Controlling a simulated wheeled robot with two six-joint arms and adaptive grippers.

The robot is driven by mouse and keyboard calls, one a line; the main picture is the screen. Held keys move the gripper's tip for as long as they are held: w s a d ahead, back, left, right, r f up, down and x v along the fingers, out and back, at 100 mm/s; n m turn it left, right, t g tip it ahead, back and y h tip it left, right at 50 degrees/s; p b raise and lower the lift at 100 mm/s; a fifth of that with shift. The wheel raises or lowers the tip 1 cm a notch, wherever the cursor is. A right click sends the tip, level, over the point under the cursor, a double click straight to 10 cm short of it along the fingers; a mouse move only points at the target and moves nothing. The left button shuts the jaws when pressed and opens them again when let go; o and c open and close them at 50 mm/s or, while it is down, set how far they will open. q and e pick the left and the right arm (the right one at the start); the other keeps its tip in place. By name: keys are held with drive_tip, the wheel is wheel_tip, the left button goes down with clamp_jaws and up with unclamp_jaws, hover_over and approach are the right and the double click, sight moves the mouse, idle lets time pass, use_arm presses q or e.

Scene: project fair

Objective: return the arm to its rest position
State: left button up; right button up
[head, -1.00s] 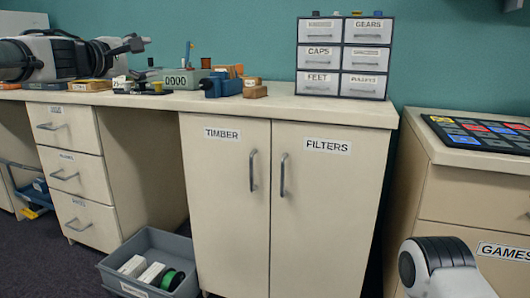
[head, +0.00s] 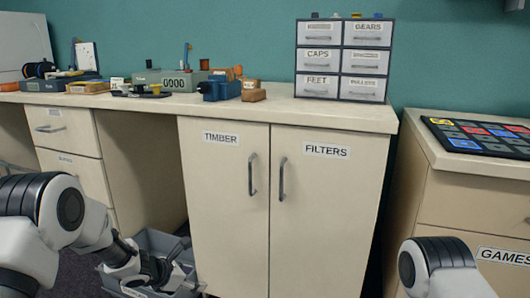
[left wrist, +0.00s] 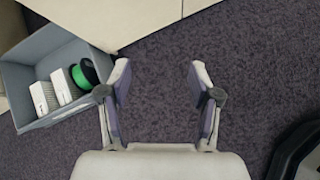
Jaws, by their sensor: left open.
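My left arm comes in low from the left in the head view. Its gripper (head: 172,272) is in front of the grey floor bin and hides part of it. In the left wrist view the left gripper (left wrist: 160,90) is open, with only dark carpet between its fingers. The grey bin (left wrist: 20,78) is to its left, apart from the fingers. It holds white boxes (left wrist: 43,97) and a green spool (left wrist: 84,74). Part of my right arm shows at the lower right of the head view, but its gripper does not.
The workbench (head: 330,115) carries tools, small boxes and a labelled drawer unit (head: 342,75). Cupboard doors marked TIMBER (head: 225,200) and FILTERS (head: 325,220) are shut. At right, a games cabinet (head: 460,190) bears a dark panel (head: 480,135). Carpet (left wrist: 170,140) is clear below the left gripper.

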use_arm(q)
drive_tip(key=s+d+f+n+g+y, duration=0.1)
drive_tip(key=s+f+n+g, duration=0.1)
drive_tip(key=s+f+n, duration=0.9)
drive_tip(key=s+f+n+g, duration=0.3)
drive_tip(key=s+f+n, duration=0.45)
drive_tip(key=s, duration=0.75)
drive_tip(key=s+a+n+g+y, duration=0.1)
drive_tip(key=s+a+n+y, duration=0.15)
drive_tip(key=s+n, duration=0.75)
drive_tip(key=s+a+n+g+y, duration=0.1)
drive_tip(key=s+a+n, duration=0.2)
drive_tip(key=s+n, duration=0.75)
drive_tip(key=w+r+n+p, duration=0.3)
drive_tip(key=r+n+p, duration=0.4)
drive_tip(key=r+p, duration=3.1)
drive_tip(key=shift+w+a+r+y+p, duration=0.15)
drive_tip(key=shift+a+r+y+p, duration=0.15)
drive_tip(key=shift+r+y+p, duration=0.1)
